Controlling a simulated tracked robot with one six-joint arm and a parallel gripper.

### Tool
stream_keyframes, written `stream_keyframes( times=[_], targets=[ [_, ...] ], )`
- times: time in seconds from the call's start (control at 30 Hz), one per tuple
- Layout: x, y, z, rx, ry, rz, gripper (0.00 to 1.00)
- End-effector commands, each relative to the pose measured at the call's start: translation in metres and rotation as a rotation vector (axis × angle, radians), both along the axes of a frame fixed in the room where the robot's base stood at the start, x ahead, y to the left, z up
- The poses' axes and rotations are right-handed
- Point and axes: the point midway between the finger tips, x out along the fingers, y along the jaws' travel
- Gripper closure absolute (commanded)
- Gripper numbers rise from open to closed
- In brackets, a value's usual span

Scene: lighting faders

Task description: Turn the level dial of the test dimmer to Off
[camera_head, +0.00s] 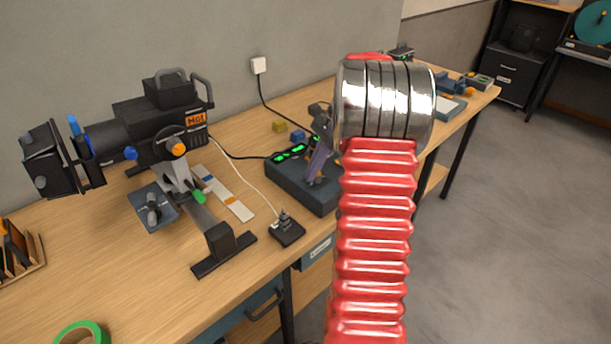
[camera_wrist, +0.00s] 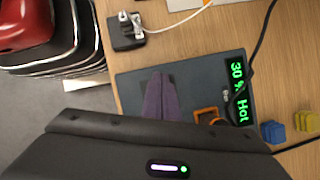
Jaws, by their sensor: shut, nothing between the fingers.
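The test dimmer (camera_head: 321,202) is a dark blue-grey box on the workbench with green lit displays. In the wrist view the dimmer (camera_wrist: 133,84) has a display (camera_wrist: 238,82) reading "30 % Hot". My gripper (camera_head: 313,179) is over the dimmer, its purple fingers pointing down. In the wrist view my gripper (camera_wrist: 160,76) is shut and empty, above the box's face. An orange-edged part (camera_wrist: 206,113) shows beside the fingers, partly hidden by my wrist. I cannot make out the level dial clearly, nor whether the fingers touch the box.
A stage lamp (camera_head: 140,130) stands on the bench (camera_head: 120,255) at left. A small black plug box (camera_head: 287,230) with a white cable lies in front of the dimmer. Yellow (camera_head: 279,126) and blue (camera_head: 297,136) blocks lie behind it. Green tape (camera_head: 82,333) is at the front left.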

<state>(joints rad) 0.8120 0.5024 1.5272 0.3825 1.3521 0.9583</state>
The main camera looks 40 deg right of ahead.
Motion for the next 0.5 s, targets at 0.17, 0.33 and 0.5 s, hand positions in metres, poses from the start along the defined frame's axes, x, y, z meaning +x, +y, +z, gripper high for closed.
stream_keyframes(
  times=[0.17, 0.33, 0.5],
  targets=[
    [-0.001, -0.015, 0.001, -0.009, 0.000, -0.008, 0.81],
    [0.002, -0.008, 0.009, -0.007, 0.000, -0.005, 0.60],
    [0.006, -0.004, 0.017, -0.004, -0.001, -0.003, 0.60]
  ],
)
